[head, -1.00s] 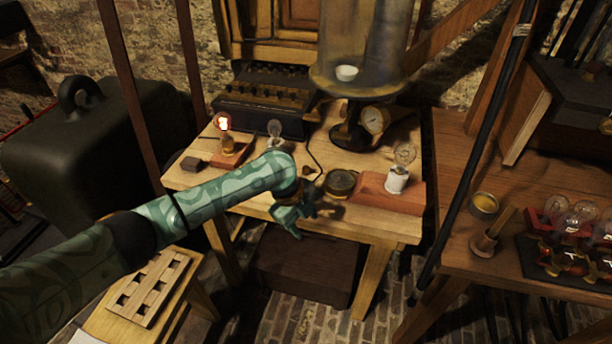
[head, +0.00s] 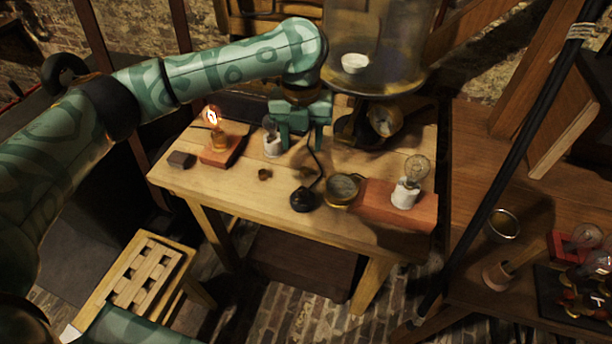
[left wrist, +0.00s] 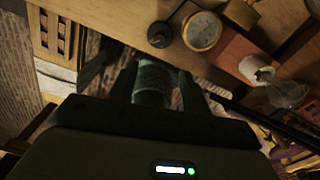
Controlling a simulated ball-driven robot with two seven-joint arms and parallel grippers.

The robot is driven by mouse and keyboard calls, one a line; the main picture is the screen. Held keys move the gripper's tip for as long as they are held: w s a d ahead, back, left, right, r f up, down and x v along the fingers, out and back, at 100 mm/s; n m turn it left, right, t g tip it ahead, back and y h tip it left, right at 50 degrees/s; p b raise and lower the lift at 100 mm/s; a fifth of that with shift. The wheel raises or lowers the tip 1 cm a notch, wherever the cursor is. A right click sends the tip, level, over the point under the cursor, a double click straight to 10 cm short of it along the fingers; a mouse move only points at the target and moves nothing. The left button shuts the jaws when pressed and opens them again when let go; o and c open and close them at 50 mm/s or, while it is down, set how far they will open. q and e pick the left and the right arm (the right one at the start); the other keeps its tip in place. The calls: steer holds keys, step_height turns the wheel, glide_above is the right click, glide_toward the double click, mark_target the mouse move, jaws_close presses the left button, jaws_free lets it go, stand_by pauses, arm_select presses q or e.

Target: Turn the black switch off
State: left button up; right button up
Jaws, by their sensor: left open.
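A small black switch (head: 304,199) with a round base and a dark cord stands near the front edge of the wooden table (head: 240,210). It also shows in the left wrist view (left wrist: 160,35). A bulb (head: 212,118) on a red-brown base glows at the table's left. My left gripper (head: 303,138) is open and empty, over the back of the table, behind and apart from the switch. In the left wrist view its dark fingers (left wrist: 158,78) show below the switch. My right gripper is not in view.
An unlit bulb in a white socket (head: 272,146) stands beside my left gripper. A round brass gauge (head: 342,189) and an unlit bulb (head: 416,168) on a red block (head: 380,203) are right of the switch. A glass jar (head: 385,60) stands behind. The front left tabletop is mostly clear.

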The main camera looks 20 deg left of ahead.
arm_select(q)
steer(key=b, duration=0.3)
glide_above(302, 190)
step_height(302, 190, down, 7)
step_height(302, 190, down, 9)
steer(key=b, duration=0.3)
steer(key=shift+r, duration=0.2)
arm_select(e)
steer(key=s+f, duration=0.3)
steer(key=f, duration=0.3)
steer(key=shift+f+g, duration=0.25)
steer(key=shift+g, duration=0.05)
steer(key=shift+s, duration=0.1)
arm_select(q)
steer(key=c, duration=1)
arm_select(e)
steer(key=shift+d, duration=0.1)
